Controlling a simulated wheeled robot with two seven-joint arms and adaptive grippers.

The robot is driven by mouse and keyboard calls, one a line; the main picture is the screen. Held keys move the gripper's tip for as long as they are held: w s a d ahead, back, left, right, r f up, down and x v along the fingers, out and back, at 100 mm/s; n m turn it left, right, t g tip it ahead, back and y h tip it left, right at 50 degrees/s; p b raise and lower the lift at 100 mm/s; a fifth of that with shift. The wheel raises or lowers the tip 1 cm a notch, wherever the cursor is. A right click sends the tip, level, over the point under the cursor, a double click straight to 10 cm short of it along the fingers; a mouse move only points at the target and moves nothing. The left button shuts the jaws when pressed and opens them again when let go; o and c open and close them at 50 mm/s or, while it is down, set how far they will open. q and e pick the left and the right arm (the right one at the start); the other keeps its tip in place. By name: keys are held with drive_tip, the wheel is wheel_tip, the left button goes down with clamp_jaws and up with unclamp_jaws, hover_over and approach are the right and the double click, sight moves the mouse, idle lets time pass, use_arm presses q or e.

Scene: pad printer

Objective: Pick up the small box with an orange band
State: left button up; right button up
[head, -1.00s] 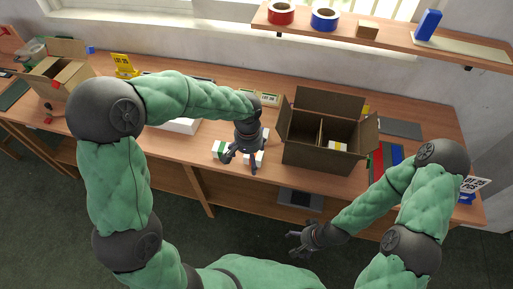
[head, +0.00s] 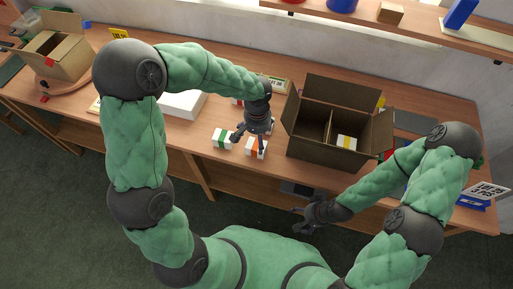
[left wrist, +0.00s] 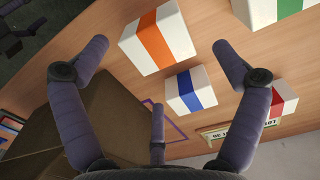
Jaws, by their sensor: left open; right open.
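The small white box with an orange band (head: 256,149) stands on the table near its front edge, left of the large brown carton. It also shows in the left wrist view (left wrist: 155,40) at the top, beyond and between my open fingers. My left gripper (head: 250,139) is open and empty, just above and behind this box in the head view; in the left wrist view its fingers (left wrist: 170,65) are spread around the orange-banded and blue-banded boxes. My right gripper (head: 302,220) is open and empty, low in front of the table, away from the boxes.
A blue-banded box (left wrist: 190,90) stands close beside the orange one. A green-banded box (head: 222,138) and a red-banded box (left wrist: 282,100) are also near. The open brown carton (head: 327,148) with a yellow-banded box inside stands to the right. A white case (head: 183,104) stands left.

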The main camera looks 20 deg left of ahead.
sight(256, 144)
use_arm(q)
drive_tip(key=f, duration=0.1)
drive_tip(key=f+b, duration=0.1)
drive_tip(key=f, duration=0.2)
drive_tip(key=shift+s+f+b, duration=0.15)
drive_tip(key=shift+s+b, duration=0.15)
drive_tip(key=shift+b, duration=0.1)
drive_tip(key=shift+f, duration=0.4)
drive_tip(key=shift+r, duration=0.1)
drive_tip(key=shift+c, duration=0.3)
drive_tip(key=c, duration=1.4)
